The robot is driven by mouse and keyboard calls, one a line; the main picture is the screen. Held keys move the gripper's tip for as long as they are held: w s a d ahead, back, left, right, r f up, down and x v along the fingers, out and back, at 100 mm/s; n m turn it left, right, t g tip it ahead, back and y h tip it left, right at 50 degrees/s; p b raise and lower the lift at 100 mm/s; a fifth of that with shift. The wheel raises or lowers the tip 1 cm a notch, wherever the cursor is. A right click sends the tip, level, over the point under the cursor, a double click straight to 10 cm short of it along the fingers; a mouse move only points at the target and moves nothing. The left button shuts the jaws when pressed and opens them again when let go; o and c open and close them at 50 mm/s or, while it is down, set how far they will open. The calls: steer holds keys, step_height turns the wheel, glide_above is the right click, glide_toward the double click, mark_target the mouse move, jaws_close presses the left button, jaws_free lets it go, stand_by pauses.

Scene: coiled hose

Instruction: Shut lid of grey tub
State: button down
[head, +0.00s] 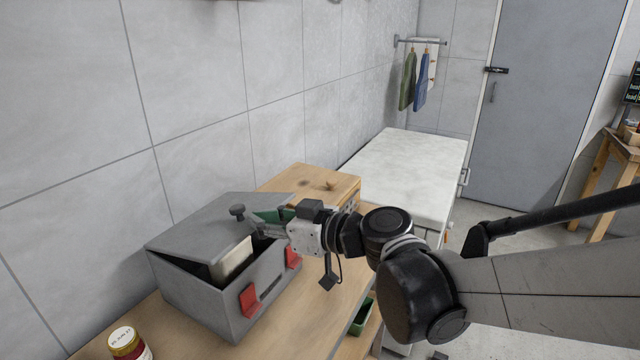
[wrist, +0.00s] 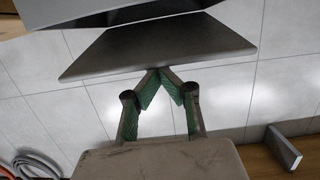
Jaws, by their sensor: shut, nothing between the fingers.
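The grey tub (head: 205,298) stands on the wooden counter, with red latches on its front. Its grey lid (head: 205,222) is partly raised, leaving a dark gap at the front where a pale item (head: 232,258) shows inside. My gripper (head: 260,222) is at the lid's right side, close to its raised front edge. In the wrist view, my gripper (wrist: 160,70) has its green-padded fingers together at the tips, with nothing between them. The tips are at or very near the edge of a grey panel (wrist: 160,43), apparently the lid; contact is unclear.
A jar (head: 128,343) stands at the counter's front left. A tiled wall runs close along the left. Part of a coiled hose (wrist: 35,165) shows in the wrist view.

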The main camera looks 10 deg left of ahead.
steer(key=shift+s+d+f+b, duration=0.1)
steer(key=shift+d+f+b, duration=0.1)
steer(key=shift+f+b, duration=0.5)
steer(key=shift+s+d+f+b, duration=0.1)
steer(key=shift+d+f+b, duration=0.15)
steer(key=shift+f, duration=0.85)
